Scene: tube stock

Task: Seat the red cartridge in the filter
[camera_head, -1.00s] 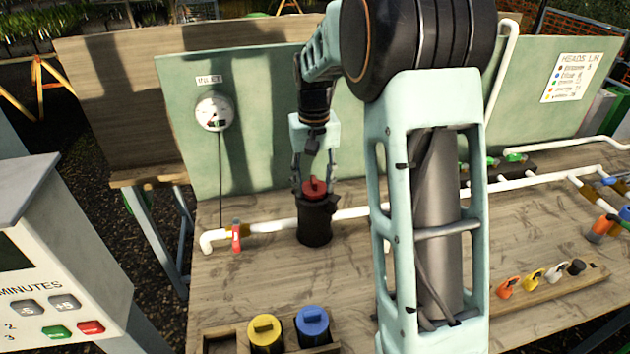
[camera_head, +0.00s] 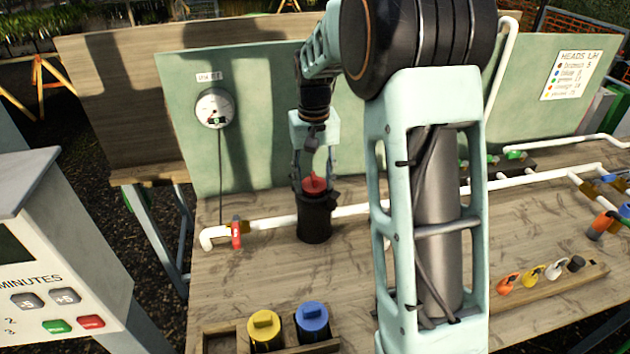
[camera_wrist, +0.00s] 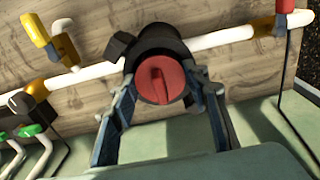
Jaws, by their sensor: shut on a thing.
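The red cartridge (camera_head: 314,187) is upright at the top of the black filter housing (camera_head: 314,222), its red cap with a raised grip showing above the rim. I cannot tell how deep its hidden lower part sits. My gripper (camera_head: 315,178) points down over the housing, with one finger on each side of the cap. In the wrist view the red cap (camera_wrist: 160,80) lies between my gripper's fingers (camera_wrist: 164,92), with the black housing (camera_wrist: 160,42) around and behind it. My gripper is shut on the red cartridge.
A white pipe (camera_head: 270,226) with a red-handled valve (camera_head: 236,233) runs into the housing. A gauge (camera_head: 213,108) hangs on the green panel behind. Yellow (camera_head: 265,326) and blue (camera_head: 312,318) cartridges stand in a wooden rack in front. Bare bench lies between rack and housing.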

